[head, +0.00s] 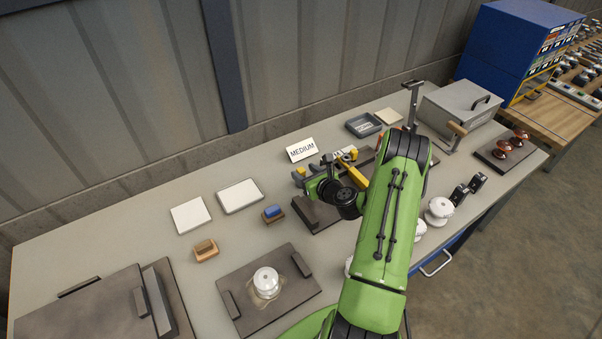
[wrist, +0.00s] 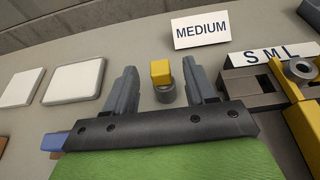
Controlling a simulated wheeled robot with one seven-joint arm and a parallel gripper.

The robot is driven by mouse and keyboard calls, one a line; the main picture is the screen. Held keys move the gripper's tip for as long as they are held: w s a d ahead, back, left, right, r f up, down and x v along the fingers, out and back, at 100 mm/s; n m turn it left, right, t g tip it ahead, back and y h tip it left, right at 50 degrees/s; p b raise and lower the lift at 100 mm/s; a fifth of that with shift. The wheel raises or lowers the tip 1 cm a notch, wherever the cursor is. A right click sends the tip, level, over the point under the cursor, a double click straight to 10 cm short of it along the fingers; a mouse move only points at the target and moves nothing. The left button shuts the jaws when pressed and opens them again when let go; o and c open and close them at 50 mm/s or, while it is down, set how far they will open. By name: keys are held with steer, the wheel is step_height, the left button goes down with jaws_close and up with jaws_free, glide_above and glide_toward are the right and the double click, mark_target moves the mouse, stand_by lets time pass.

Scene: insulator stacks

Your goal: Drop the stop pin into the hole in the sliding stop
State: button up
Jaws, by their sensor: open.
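The stop pin (wrist: 160,72) has a yellow block-shaped head and stands upright in a small grey round holder (wrist: 165,93) in the wrist view. My gripper (wrist: 160,78) is open, with one grey finger on each side of the pin's head and a visible gap on both sides. The sliding stop (wrist: 302,120) is yellow, at the right of the wrist view, with a grey ring around a dark hole (wrist: 302,67). In the head view my gripper (head: 313,174) is low over the bench, and my arm hides part of the fixture.
A MEDIUM card (wrist: 201,29) stands behind the pin, and an S M L scale (wrist: 275,55) lies beside the stop. A blue-topped block (head: 273,212) and two pale pads (head: 240,195) lie to the left. A plate with a white insulator (head: 266,281) is nearer.

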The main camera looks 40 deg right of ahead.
steer(key=shift+x, duration=0.85)
steer(key=shift+s, duration=0.15)
steer(key=shift+c, duration=0.3)
jaws_close()
